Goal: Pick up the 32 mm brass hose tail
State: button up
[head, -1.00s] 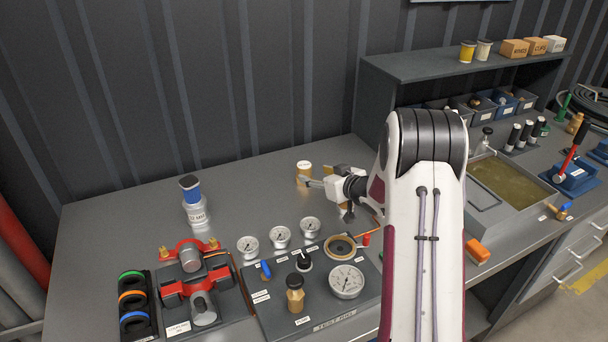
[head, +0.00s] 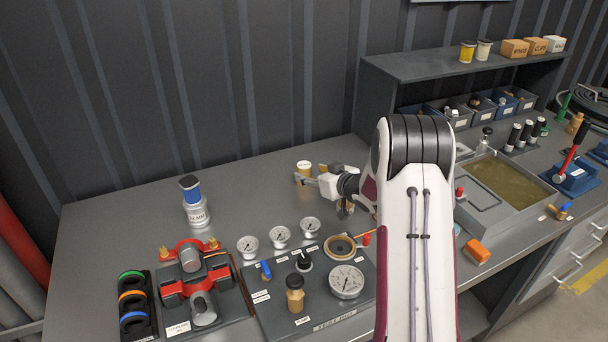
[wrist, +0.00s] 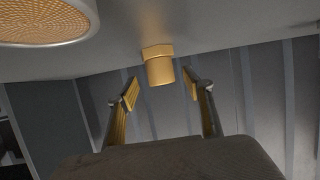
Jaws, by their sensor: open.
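The brass hose tail (wrist: 158,65) stands on the bench in the wrist view, a hex collar with a plain round part. That view is upside down, with the bench at the top. In the head view the tail appears as a small brass cylinder with a pale top (head: 304,167). My gripper (wrist: 160,86) is open and empty, with one yellow-padded finger toward each side of the tail. The tail lies just beyond the fingertips in the wrist view, and no contact shows. In the head view my gripper (head: 310,174) is close beside it; the exact gap is unclear.
A round mesh-faced part (wrist: 45,18) is near the camera in the wrist view. The ribbed wall (head: 250,80) is behind.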

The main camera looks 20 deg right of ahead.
aim_at(308, 172)
jog(key=shift+x, duration=2.6)
jog(key=c, duration=1.3)
